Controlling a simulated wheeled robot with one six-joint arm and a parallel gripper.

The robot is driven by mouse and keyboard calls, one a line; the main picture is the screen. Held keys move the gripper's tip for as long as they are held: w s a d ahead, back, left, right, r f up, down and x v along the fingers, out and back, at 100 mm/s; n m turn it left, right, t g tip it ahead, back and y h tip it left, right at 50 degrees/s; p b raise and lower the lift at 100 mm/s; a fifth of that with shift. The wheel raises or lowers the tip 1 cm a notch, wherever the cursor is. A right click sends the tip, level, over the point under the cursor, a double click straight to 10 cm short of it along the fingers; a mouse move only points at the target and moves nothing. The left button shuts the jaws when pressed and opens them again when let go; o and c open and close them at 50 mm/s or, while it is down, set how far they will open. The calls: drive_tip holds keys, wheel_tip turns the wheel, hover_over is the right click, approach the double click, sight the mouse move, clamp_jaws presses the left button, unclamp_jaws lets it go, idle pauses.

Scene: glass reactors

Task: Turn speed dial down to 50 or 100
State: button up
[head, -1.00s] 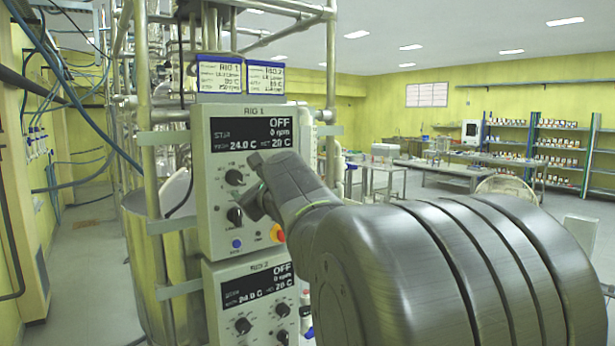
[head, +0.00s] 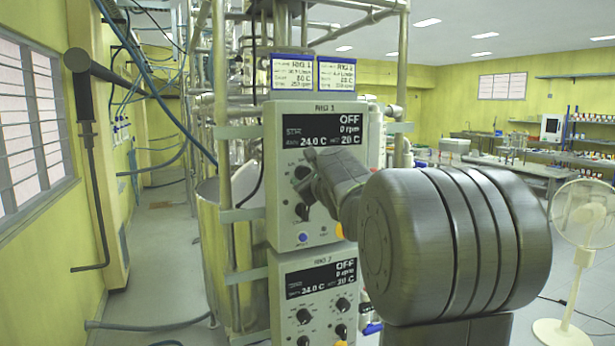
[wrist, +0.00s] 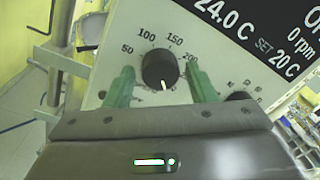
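The black speed dial (wrist: 160,70) on the grey RIG 1 panel shows in the wrist view, ringed by the marks 50, 100, 150 and 200. Its white pointer line is at the bottom of the knob, away from those numbers. My gripper (wrist: 162,86) is open, with one green finger on each side of the dial and a visible gap to it on both sides. In the head view my gripper (head: 311,172) is in front of the RIG 1 panel (head: 285,222) and partly covers its knobs. The RIG 1 display (head: 322,133) reads OFF and 0 rpm.
The RIG 2 panel (head: 280,310) with similar knobs is directly below. Metal frame poles and a steel vessel (head: 222,240) stand left of the panels. A white fan (head: 580,225) stands at right. Open floor lies at left.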

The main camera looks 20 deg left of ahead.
drive_tip(key=c, duration=0.7)
drive_tip(key=shift+f, duration=0.1)
drive_tip(key=m+g+b, duration=0.1)
drive_tip(key=m+b, duration=1)
drive_tip(key=m, duration=0.6)
drive_tip(key=m+y+b, duration=0.1)
drive_tip(key=m+b, duration=1.1)
drive_tip(key=m, duration=0.6)
drive_tip(key=shift+w+d+g, duration=0.1)
drive_tip(key=shift+w+g, duration=0.1)
drive_tip(key=shift+g, duration=0.2)
